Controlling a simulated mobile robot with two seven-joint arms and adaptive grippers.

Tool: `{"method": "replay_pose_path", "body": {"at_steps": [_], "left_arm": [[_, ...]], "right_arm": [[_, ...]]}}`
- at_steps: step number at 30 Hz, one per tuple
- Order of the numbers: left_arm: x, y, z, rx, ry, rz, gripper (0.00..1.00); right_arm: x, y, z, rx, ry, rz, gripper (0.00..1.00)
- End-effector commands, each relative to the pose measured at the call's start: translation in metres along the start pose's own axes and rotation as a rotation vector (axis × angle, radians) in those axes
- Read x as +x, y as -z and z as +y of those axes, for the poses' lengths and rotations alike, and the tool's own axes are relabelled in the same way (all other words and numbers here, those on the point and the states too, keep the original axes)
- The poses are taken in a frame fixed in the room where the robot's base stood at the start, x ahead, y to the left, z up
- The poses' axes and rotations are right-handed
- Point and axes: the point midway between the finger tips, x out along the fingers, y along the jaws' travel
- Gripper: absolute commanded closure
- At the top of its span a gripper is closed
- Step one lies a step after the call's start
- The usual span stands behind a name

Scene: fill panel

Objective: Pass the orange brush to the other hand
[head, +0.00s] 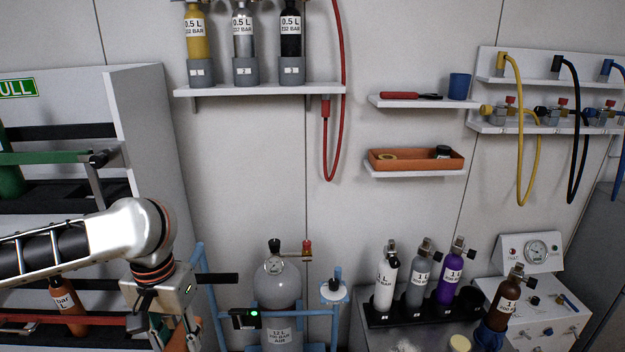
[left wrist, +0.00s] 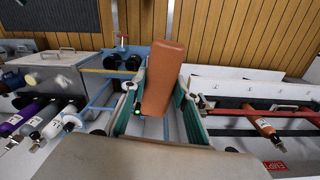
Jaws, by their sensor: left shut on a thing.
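The orange brush (left wrist: 164,78) shows in the left wrist view as a long, rounded orange piece standing up between the fingers of my left gripper (left wrist: 158,98). The gripper is shut on it; its green-sided fingers lie on either side. I cannot make out any bristles. In the head view my left gripper (head: 176,338) hangs at the lower left, fingers down and partly cut off by the bottom edge. Only a little orange shows between its fingers there. My right gripper is in neither view.
A rack (head: 140,120) with an orange cylinder (head: 65,305) stands behind my left arm. A large grey cylinder (head: 278,290) on a blue stand is right of the gripper. Farther right, a bench holds several small cylinders (head: 386,278) and a filling panel (head: 530,253). Wall shelves are above.

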Motion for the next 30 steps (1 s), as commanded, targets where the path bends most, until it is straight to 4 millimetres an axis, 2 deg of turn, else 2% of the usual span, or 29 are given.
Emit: {"method": "replay_pose_path", "body": {"at_steps": [1, 3, 10, 14, 20, 30], "left_arm": [[-0.009, -0.003, -0.001, -0.031, 0.001, 0.002, 0.93], [-0.013, -0.005, -0.001, -0.063, 0.001, 0.001, 0.93], [-0.015, -0.008, -0.001, -0.088, 0.000, -0.002, 0.93], [-0.020, -0.007, 0.007, -0.056, -0.001, 0.001, 0.93], [-0.043, -0.006, 0.042, 0.095, 0.000, 0.005, 0.93], [-0.092, -0.008, 0.118, 0.432, 0.002, 0.004, 0.93]], "right_arm": [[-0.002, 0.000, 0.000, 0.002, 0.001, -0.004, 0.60], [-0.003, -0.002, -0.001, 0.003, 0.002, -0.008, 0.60], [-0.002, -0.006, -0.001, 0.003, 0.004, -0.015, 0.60], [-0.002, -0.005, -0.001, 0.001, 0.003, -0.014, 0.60], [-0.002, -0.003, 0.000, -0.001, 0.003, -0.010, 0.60], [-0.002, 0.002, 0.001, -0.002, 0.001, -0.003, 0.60]]}}
